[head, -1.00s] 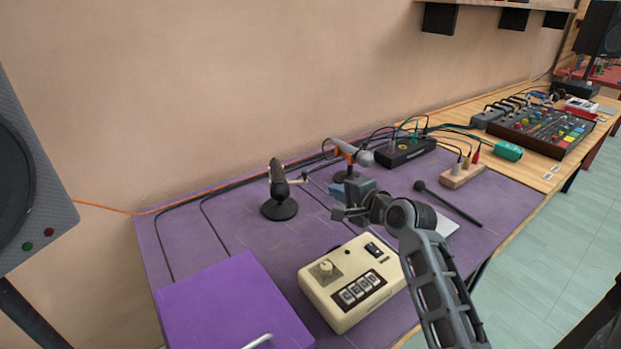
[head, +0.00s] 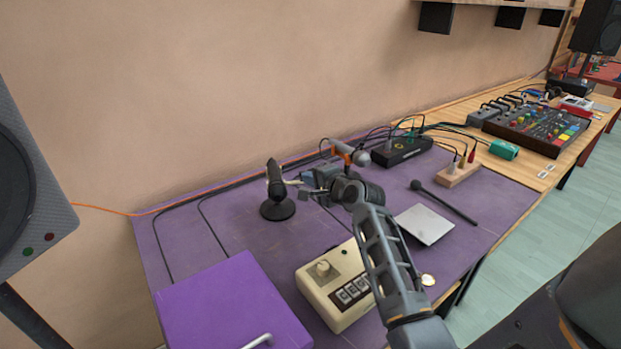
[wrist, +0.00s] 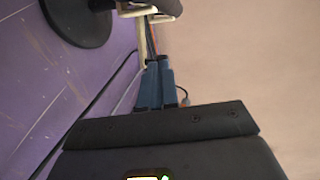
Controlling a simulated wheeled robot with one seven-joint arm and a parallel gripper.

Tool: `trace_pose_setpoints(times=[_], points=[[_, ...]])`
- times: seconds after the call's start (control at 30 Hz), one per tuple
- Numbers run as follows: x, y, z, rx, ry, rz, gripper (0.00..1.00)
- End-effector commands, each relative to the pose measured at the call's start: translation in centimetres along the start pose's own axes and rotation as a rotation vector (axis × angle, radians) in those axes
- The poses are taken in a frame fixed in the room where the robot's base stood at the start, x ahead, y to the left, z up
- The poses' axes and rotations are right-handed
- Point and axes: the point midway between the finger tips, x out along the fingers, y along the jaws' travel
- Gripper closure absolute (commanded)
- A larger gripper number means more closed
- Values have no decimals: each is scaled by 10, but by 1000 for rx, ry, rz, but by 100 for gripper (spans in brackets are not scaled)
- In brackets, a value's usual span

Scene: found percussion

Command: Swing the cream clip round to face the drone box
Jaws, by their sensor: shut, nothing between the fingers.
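The cream clip (head: 292,182) juts right from a black desk microphone (head: 275,180) on a round black base, and is small in the head view. In the wrist view the cream clip (wrist: 138,12) shows two pale prongs at the top edge. My gripper (head: 302,187) is at the clip's right side. Its blue fingers (wrist: 157,62) are shut and empty, tips just short of the prongs in the picture; contact cannot be told. A cream box (head: 338,285) with a knob and number windows stands at the front, partly behind my arm. Whether it is the drone box is unclear.
A purple box (head: 230,305) with a handle is front left. A silver microphone (head: 350,152) with an orange clip stands behind my gripper. A black cabled box (head: 402,150), wooden block (head: 457,174), mallet (head: 445,203) and pale plate (head: 424,224) lie right.

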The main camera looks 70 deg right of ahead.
Motion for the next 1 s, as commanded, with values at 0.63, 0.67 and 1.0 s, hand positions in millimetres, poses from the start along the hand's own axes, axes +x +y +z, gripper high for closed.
trace_pose_setpoints(times=[0.63,0.67,1.0], points=[[32,-12,-16,-69,-225,-1,100],[34,-12,-17,-69,-224,-1,100],[38,-12,-18,-69,-221,0,100]])
